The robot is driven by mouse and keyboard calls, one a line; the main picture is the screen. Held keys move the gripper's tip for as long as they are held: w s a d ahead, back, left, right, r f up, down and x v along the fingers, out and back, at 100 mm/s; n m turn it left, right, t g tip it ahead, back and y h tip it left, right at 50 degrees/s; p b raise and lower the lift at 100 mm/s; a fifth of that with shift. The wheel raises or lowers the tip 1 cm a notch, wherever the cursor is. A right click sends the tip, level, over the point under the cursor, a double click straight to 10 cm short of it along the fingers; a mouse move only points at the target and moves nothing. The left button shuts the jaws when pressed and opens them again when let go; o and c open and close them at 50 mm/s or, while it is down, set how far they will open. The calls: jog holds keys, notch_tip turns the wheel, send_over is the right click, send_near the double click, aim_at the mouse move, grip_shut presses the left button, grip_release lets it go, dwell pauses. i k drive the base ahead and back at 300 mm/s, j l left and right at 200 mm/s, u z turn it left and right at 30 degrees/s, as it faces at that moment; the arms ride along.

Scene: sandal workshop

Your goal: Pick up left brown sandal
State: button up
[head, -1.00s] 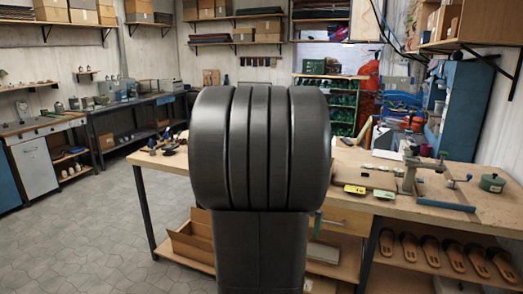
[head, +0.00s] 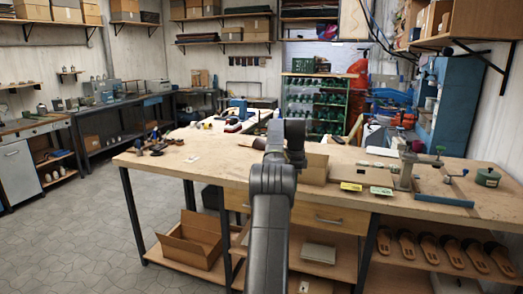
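Several brown sandals stand in a row on the lower shelf under the right side of the workbench. The leftmost sandal (head: 384,241) is beside the dark table leg, and the others extend to the right. Which one the task calls left cannot be told from this view. My arm rises from the bottom middle, and its far end is in front of the bench. I cannot make out my gripper's fingers, and nothing held is visible.
The wooden workbench (head: 225,167) spans the middle. A metal jig with a blue bar (head: 444,201) and a green pot (head: 487,177) are on its right. An open cardboard box (head: 190,246) sits on the lower shelf at left. The tiled floor (head: 90,240) at left is clear.

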aim_at(258, 144)
jog(key=i+j+z, duration=0.1)
jog(key=i+j, duration=0.3)
jog(key=i+j+z, duration=0.15)
jog(key=i+j, duration=0.25)
jog(key=i, duration=0.25)
jog(key=i+j+z, duration=0.1)
jog(key=i+j, duration=0.35)
jog(key=i+j+z, duration=0.1)
jog(key=i+j, duration=0.4)
jog(key=i+j+z, duration=0.15)
jog(key=i+j, duration=0.3)
jog(key=j, duration=0.15)
jog(key=i+j+z, duration=0.1)
jog(key=i+j, duration=0.3)
jog(key=j, duration=0.2)
